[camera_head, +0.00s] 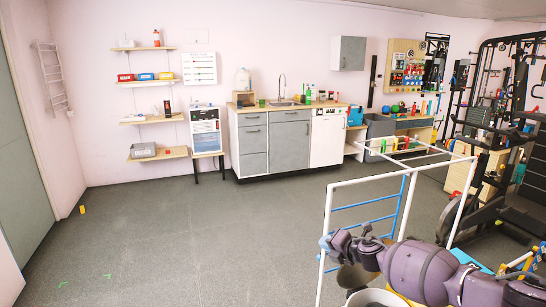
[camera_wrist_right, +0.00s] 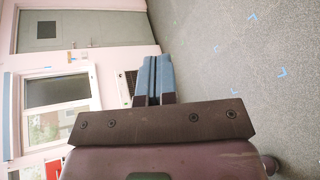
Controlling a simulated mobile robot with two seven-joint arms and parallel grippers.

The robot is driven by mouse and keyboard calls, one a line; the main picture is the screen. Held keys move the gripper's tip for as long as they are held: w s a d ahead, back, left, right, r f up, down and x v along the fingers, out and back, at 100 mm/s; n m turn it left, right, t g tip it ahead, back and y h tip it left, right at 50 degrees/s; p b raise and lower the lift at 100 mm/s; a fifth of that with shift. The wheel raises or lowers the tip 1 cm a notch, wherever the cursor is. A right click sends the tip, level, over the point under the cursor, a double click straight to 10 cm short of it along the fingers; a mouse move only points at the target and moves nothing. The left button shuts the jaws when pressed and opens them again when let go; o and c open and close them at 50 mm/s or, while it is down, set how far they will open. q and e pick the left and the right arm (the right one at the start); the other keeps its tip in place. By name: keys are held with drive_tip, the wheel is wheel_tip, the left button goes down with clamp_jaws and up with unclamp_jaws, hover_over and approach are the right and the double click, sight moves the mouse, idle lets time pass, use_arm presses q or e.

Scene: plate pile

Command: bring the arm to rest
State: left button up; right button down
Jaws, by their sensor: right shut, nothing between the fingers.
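My right arm comes in from the lower right in the head view, with its purple links lying across the picture. My right gripper (camera_head: 326,243) is at the left end of the arm, in front of a white frame in this view. In the right wrist view the two blue-grey fingers of the right gripper (camera_wrist_right: 153,80) lie together, shut with nothing between them. My left arm and left gripper are in neither view.
The white frame (camera_head: 419,167) with blue bars stands behind the arm. A round white-rimmed object (camera_head: 372,296) is partly hidden below it. A counter with a sink (camera_head: 275,107) stands at the back wall. The grey floor (camera_head: 190,235) is mostly clear at the left.

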drive_tip(key=s+a+f+m+t, duration=0.1)
drive_tip(key=s+a+m, duration=0.3)
drive_tip(key=s+m, duration=0.45)
drive_tip(key=s+a+f+m+t, duration=0.1)
drive_tip(key=s+a+m+t, duration=0.1)
drive_tip(key=s+a+m, duration=0.45)
drive_tip(key=s+d+f+m+g+h, duration=0.1)
drive_tip(key=s+d+f+m+h, duration=0.2)
drive_tip(key=s+d, duration=0.4)
drive_tip(key=s+d+f+m+g+h, duration=0.1)
drive_tip(key=s+d+f+m, duration=0.5)
drive_tip(key=s, duration=1)
drive_tip(key=s+d+f+m+g+h, duration=0.1)
drive_tip(key=s+d+f+m+h, duration=0.3)
drive_tip(key=s+d, duration=0.5)
drive_tip(key=shift+s+f+m+h, duration=0.3)
drive_tip(key=shift+s+m, duration=0.3)
drive_tip(key=shift+s, duration=0.6)
